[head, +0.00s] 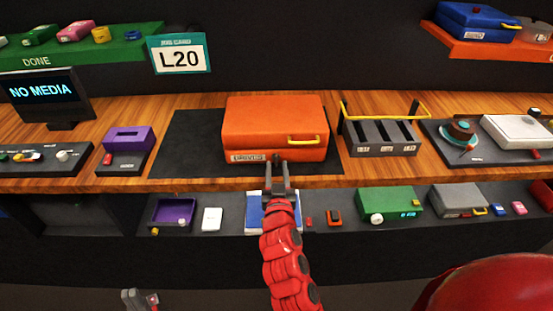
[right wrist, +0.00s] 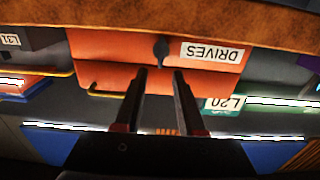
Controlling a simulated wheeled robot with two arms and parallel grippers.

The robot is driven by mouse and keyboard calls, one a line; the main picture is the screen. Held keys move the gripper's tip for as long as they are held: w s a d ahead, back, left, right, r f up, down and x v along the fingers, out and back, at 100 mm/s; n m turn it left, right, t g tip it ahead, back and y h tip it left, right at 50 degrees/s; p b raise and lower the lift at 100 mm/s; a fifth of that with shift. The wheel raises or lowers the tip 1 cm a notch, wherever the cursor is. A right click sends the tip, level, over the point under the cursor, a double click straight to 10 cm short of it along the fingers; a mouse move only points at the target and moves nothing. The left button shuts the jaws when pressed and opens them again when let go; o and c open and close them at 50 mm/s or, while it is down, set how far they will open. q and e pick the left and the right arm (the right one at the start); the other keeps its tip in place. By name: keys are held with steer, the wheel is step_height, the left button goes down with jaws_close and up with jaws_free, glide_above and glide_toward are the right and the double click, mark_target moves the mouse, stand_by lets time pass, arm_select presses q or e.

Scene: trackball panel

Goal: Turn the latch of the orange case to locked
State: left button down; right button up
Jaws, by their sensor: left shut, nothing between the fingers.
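The orange case (head: 275,125) lies on a dark mat on the wooden counter. Its yellow handle (head: 303,140) and its "DRIVES" label (head: 247,157) are on the front. The small dark latch (right wrist: 161,48) is on the case front, beside the label in the right wrist view, where the case appears upside down. My right gripper (head: 279,168) is in front of the latch with its fingers apart. In the right wrist view the fingertips (right wrist: 160,71) flank the line to the latch; contact cannot be told. My left gripper (head: 140,297) is low at the bottom left, shut and empty, away from the case.
A purple box (head: 128,139) stands left of the dark mat (head: 190,140). A dark rack with a yellow bar (head: 385,107) stands close to the case's right. A lower shelf holds several small items, including a green case (head: 390,201). A screen reads "NO MEDIA" (head: 42,91).

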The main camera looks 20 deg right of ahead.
mark_target(276, 157)
steer(key=shift+p+x, duration=0.3)
steer(key=shift+x, duration=1.35)
jaws_close()
